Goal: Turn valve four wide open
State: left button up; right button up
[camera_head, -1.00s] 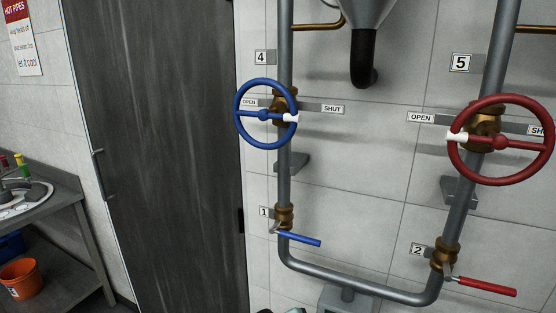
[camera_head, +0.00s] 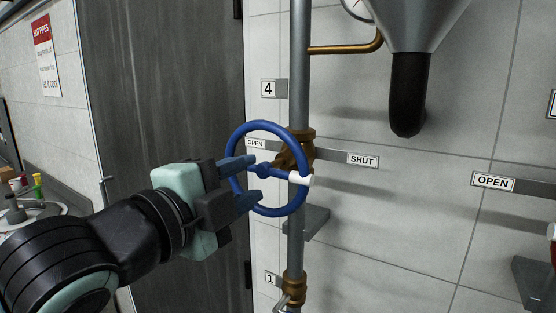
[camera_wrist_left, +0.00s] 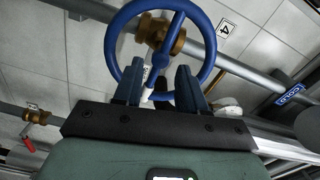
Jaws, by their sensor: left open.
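Valve four is a blue handwheel (camera_head: 265,125) on a brass body (camera_head: 299,152) on a vertical grey pipe, under the plate marked 4 (camera_head: 269,88). Its white marker (camera_head: 300,178) is at the right of the rim, on the side of the SHUT label (camera_head: 362,160). The OPEN label (camera_head: 255,143) is at the left, partly behind the rim. My left gripper (camera_head: 254,178) is open at the wheel's left side, its fingers overlapping the rim and spoke. I cannot tell whether they touch. The wheel (camera_wrist_left: 113,42) also shows beyond both fingers in the left wrist view. My right gripper is out of view.
A lever valve (camera_head: 293,290) marked 1 sits lower on the same pipe. A funnel-shaped vessel with a black outlet (camera_head: 407,95) hangs at the upper right. A dark door (camera_head: 160,90) stands behind my left arm. Another OPEN label (camera_head: 493,181) is at the right.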

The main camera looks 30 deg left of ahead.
aim_at(266, 169)
pick_arm(q)
jog(key=w, duration=0.2)
jog(key=w+p, duration=0.1)
jog(key=w, duration=0.5)
jog(key=shift+w+d+r, duration=0.1)
jog(key=shift+w+d, duration=0.15)
jog(key=shift+d, duration=0.05)
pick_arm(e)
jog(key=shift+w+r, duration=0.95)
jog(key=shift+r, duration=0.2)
